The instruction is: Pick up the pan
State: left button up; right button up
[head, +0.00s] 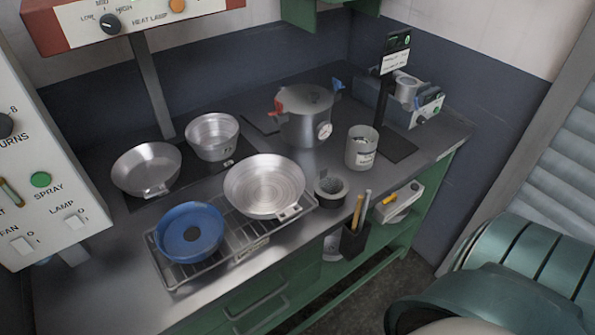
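Several pans stand on the dark counter in the head view, and I cannot tell which one the task names. A wide silver pan (264,184) rests on the right part of a wire rack (236,243), its short handle pointing to the front right. A blue pan (205,222) with a dark round patch in its middle sits on the rack's left part. Another silver pan (147,165) and a deeper silver pan (212,134) stand behind on a dark burner plate. All look upright and empty. Neither of my grippers is in view.
A lidded pot (304,118) with red and blue handles stands at the back, beside a light canister (361,150). A sign post (382,110) stands at right. A control panel (45,150) rises at left.

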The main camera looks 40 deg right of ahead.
aim_at(263, 187)
jog(key=l, duration=1)
jog(key=k+l, duration=0.15)
jog(key=l, duration=0.8)
